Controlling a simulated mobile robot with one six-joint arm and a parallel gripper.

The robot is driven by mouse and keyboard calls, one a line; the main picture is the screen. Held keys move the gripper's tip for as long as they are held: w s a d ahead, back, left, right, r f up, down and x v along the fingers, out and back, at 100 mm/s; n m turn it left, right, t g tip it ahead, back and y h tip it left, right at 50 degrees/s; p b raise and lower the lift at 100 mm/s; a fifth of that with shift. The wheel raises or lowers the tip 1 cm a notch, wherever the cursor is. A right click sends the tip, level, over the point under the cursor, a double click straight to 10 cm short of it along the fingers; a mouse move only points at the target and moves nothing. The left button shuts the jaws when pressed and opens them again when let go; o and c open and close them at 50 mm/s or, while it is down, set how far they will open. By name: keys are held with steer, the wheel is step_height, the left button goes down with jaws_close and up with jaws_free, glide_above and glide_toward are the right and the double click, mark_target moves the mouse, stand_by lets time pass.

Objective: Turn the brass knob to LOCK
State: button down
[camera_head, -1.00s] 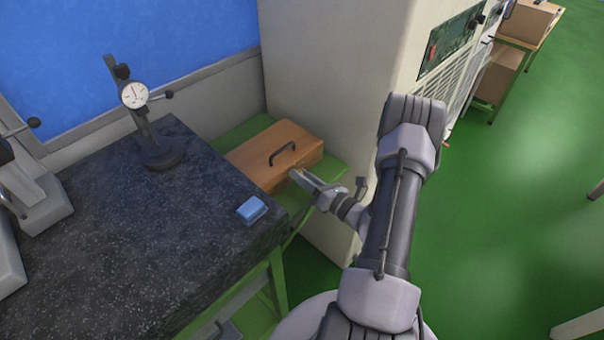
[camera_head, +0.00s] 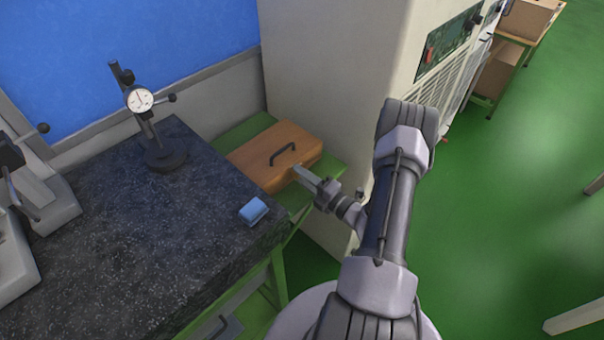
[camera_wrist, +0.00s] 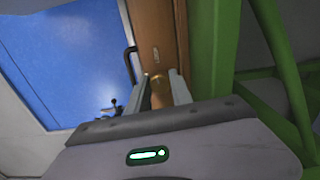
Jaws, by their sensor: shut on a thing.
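A brown wooden case (camera_head: 262,158) with a black handle (camera_head: 283,153) lies on a green stand beside the tall cabinet. The case shows in the wrist view (camera_wrist: 157,25) too, with a small plate (camera_wrist: 156,55) on its face. The brass knob (camera_wrist: 159,88) is on that face, between my gripper's two fingers. My gripper (camera_wrist: 160,90) is shut on the knob, one finger on each side. In the head view my gripper (camera_head: 299,172) reaches the case's right front side and hides the knob. I cannot read the knob's setting.
A dark granite table (camera_head: 110,250) stands at left, with a dial gauge stand (camera_head: 160,150) and a blue block (camera_head: 253,211) on it. The beige cabinet (camera_head: 330,90) rises behind the case. Green legs and rails (camera_wrist: 280,60) run close to my gripper. Green floor is open at right.

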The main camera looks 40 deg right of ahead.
steer(key=shift+m+p, duration=0.3)
steer(key=shift+m, duration=1.1)
steer(key=c, duration=1.1)
jaws_free()
steer(key=s, duration=0.5)
steer(key=s+d, duration=0.1)
steer(key=s, duration=0.5)
steer(key=s+p, duration=0.1)
steer(key=s, duration=0.5)
steer(key=shift+s+d, duration=0.15)
steer(key=shift+s, duration=0.05)
